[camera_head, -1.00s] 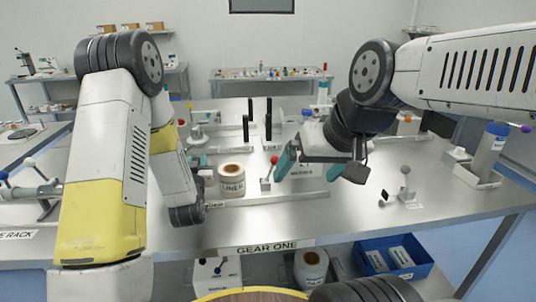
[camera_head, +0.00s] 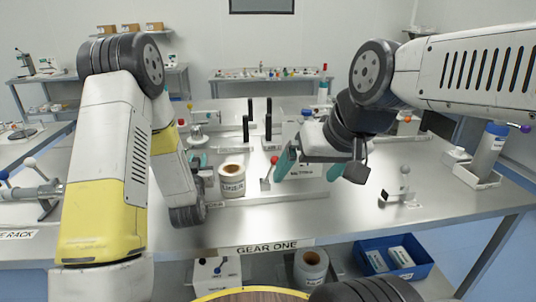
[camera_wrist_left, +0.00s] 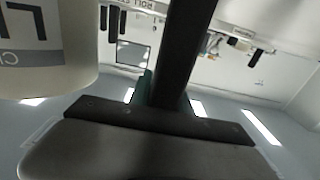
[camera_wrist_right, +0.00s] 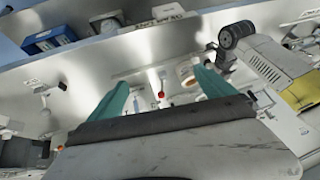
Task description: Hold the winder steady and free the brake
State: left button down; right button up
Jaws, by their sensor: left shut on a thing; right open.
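The white roll marked LINER (camera_head: 232,182) stands upright at the winder, on the bench just right of my left wrist. It also shows large at the left of the left wrist view (camera_wrist_left: 45,50). My left gripper (camera_head: 198,162), partly hidden by its own arm, is shut on a dark bar (camera_wrist_left: 190,45) beside the roll. I cannot tell how the bar joins the winder. A lever with a red knob (camera_head: 274,160) stands right of the roll. My right gripper (camera_head: 306,168) is open and empty. In the right wrist view the red knob (camera_wrist_right: 161,94) shows between its teal fingers, apart from them.
Black upright posts (camera_head: 268,120) stand behind the lever. A grey lever (camera_head: 404,186) and a cylinder in a white holder (camera_head: 490,150) are at the right. A blue bin (camera_head: 396,262) is on the shelf below. The bench front (camera_head: 300,228) is clear.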

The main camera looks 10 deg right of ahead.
dwell(0.4)
jog(key=shift+f, duration=0.1)
jog(key=c, duration=0.5)
jog(key=shift+a+f+g, duration=0.15)
jog(key=shift+f+g, duration=0.15)
jog(key=shift+f, duration=0.05)
jog(key=c, duration=0.3)
jog(key=a+f+g+y, duration=0.1)
jog(key=f, duration=0.1)
jog(key=s+a+f+g+y, duration=0.1)
jog(key=a+f+g, duration=0.1)
jog(key=a+f+g+y, duration=0.1)
jog(key=f, duration=0.1)
jog(key=shift+s+a+g+y, duration=0.15)
jog(key=shift+s+g+y, duration=0.15)
jog(key=shift+y, duration=0.1)
grip_shut()
jog(key=w+a+m+t+y, duration=0.1)
jog(key=w+a+m+y, duration=0.25)
jog(key=w+y, duration=0.45)
jog(key=w+d+f+m+t+h, duration=0.1)
jog(key=w+d+f+m+t, duration=0.3)
jog(key=d+t, duration=0.3)
jog(key=w+d+f+m+t+h, duration=0.2)
jog(key=w+d+f+m+t, duration=0.3)
jog(key=d, duration=0.4)
jog(key=shift+w+m+t, duration=0.65)
jog(key=shift+w+t, duration=0.35)
jog(key=shift+w, duration=0.2)
